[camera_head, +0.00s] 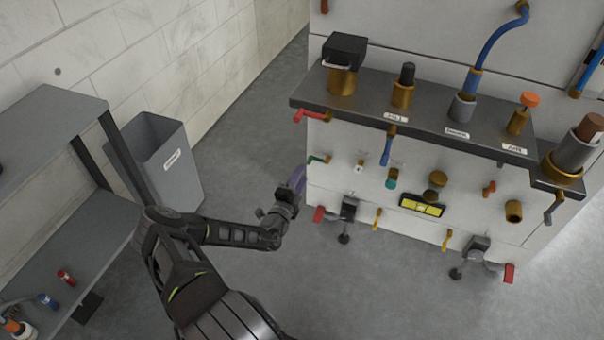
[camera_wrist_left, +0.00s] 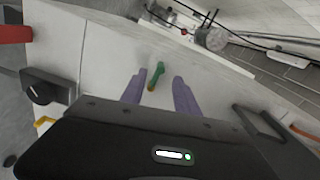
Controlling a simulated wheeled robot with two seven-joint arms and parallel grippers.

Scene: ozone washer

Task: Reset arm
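My left gripper (camera_head: 298,180) reaches in from the lower left in the head view, near the front left edge of the washer machine (camera_head: 370,215). In the left wrist view its two purple fingers (camera_wrist_left: 160,80) are apart, with nothing held between them. A green-handled valve (camera_head: 317,160) on the machine's front is just beyond the fingertips. In the left wrist view the green handle (camera_wrist_left: 158,72) shows in the gap between the fingers; whether they touch it I cannot tell. My right arm and gripper are not in view.
A grey bin (camera_head: 170,165) and a grey shelf unit (camera_head: 50,115) stand on the left. A red and a blue small part (camera_head: 48,300) lie on the lower shelf. The machine's front carries several protruding valves and knobs. The floor (camera_head: 340,290) before it is clear.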

